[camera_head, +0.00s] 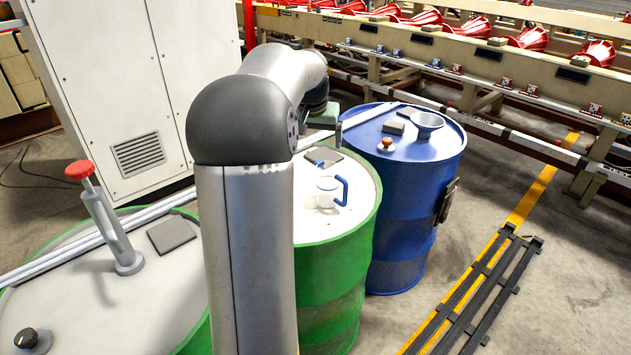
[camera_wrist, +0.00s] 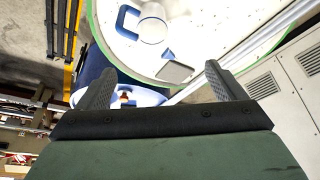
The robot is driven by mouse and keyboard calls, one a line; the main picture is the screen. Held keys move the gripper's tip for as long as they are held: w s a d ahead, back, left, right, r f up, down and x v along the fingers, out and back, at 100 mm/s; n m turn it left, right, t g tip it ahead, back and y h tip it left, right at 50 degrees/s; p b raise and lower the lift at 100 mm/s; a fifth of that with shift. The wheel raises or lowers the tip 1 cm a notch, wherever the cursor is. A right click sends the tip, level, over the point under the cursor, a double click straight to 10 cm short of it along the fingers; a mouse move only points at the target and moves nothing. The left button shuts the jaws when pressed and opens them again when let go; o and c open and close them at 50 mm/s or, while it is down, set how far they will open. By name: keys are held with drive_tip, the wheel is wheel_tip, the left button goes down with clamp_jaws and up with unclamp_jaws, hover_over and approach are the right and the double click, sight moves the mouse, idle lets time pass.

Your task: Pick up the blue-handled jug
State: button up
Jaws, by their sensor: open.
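The jug (camera_head: 325,193) is small and white with a blue handle (camera_head: 342,190). It stands upright on the white top of the green drum (camera_head: 357,212), and its handle faces right in the head view. In the wrist view the jug (camera_wrist: 152,27) is near the top edge, with its blue handle (camera_wrist: 124,22) to the left. My gripper (camera_wrist: 158,80) is open and empty, with its two fingers spread apart and the jug beyond their tips. In the head view my gripper is partly hidden behind my arm, above and behind the jug.
A dark grey flat pad (camera_wrist: 175,71) and a small blue piece (camera_wrist: 168,54) lie by the jug. A white cabinet (camera_head: 130,70) stands left.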

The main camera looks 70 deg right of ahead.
drive_tip(key=s+d, duration=0.2)
drive_tip(key=p, duration=0.3)
approach(327, 170)
drive_tip(key=x, duration=0.5)
drive_tip(key=shift+s+d+f, duration=0.1)
drive_tip(key=shift+s+f, duration=0.05)
drive_tip(key=shift+f, duration=0.05)
drive_tip(key=shift+m, duration=0.3)
drive_tip(key=shift+p+x, duration=0.85)
drive_tip(key=shift+x, duration=2)
drive_tip(key=c, duration=1.4)
